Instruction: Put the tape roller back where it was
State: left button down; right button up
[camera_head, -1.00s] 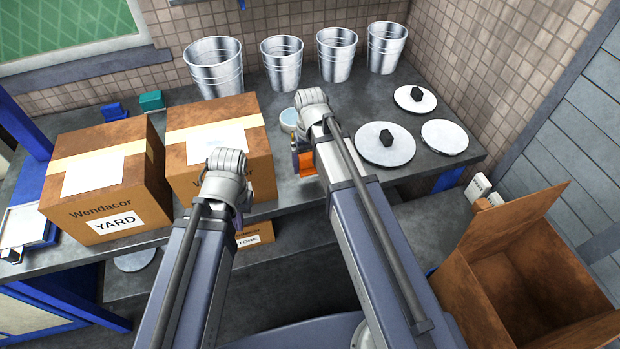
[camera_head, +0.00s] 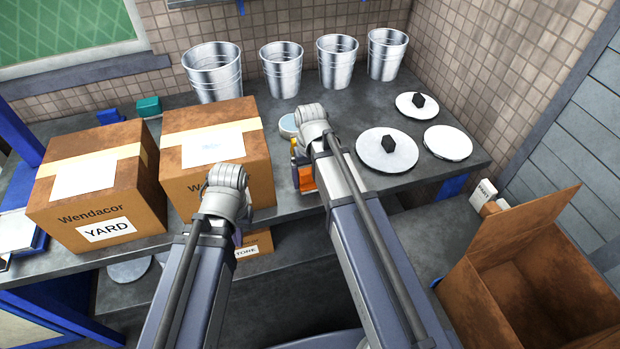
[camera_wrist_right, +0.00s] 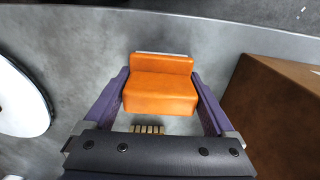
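The tape roller (camera_head: 306,179) is an orange block near the front edge of the grey bench (camera_head: 345,185), just right of a cardboard box. In the right wrist view the tape roller (camera_wrist_right: 160,85) sits between the two purple fingers of my right gripper (camera_wrist_right: 160,92), which touch its sides. A tan toothed piece shows below it. I cannot tell whether it rests on the bench or hangs just above. In the head view my right wrist partly covers it. My left gripper (camera_head: 238,236) is in front of the boxes, mostly hidden behind its wrist.
Two closed cardboard boxes (camera_head: 95,190) (camera_head: 218,165) stand on the bench at left. Metal pails (camera_head: 281,70) line the back; round lids (camera_head: 387,152) lie at right. A small pale-blue round thing (camera_head: 289,125) is behind my right wrist. An open carton (camera_head: 530,280) stands at lower right.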

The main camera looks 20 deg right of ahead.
jog(key=shift+o, duration=0.7)
jog(key=shift+r, duration=0.15)
notch_tip(320, 180, up, 12)
jog(key=p, duration=1.2)
jog(key=shift+r, duration=0.1)
